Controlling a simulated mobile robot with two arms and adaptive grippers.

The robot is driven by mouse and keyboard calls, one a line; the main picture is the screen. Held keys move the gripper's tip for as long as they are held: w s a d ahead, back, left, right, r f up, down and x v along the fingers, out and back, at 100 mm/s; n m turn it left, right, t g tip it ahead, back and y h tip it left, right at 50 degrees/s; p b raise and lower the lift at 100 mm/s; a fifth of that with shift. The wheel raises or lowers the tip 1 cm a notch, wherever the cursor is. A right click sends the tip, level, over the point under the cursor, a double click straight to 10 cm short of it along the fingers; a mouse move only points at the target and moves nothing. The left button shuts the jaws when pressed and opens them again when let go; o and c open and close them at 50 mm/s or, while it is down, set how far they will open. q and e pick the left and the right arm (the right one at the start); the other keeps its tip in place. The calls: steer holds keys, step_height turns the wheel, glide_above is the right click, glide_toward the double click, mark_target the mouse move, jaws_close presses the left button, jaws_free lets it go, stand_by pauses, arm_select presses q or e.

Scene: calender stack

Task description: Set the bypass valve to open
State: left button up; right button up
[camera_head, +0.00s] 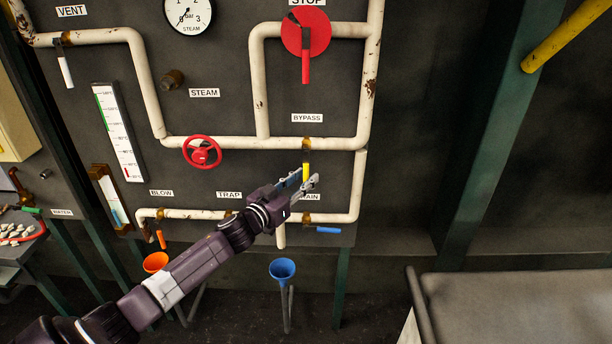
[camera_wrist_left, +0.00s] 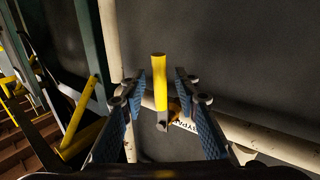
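The bypass valve has a yellow handle (camera_head: 306,171) hanging straight down, crosswise to the horizontal white pipe, below the BYPASS label (camera_head: 307,118). Its brass body (camera_head: 306,144) sits on that pipe. My left gripper (camera_head: 308,177) is at the handle, with its fingers reaching up to it from the lower left. In the left wrist view the yellow handle (camera_wrist_left: 159,82) stands between the two open blue-padded fingers, with a visible gap on each side. Part of the handle's lower end is hidden by the gripper in the head view. My right gripper is not in view.
A red handwheel (camera_head: 202,152) is left of the valve, and a red stop lever (camera_head: 306,66) is above. A blue drain handle (camera_head: 328,230) and a blue funnel (camera_head: 283,269) are below. A grey surface (camera_head: 530,310) is at the lower right.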

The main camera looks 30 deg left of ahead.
arm_select(q)
steer(key=shift+w, duration=0.6)
steer(key=shift+c, duration=0.3)
jaws_close()
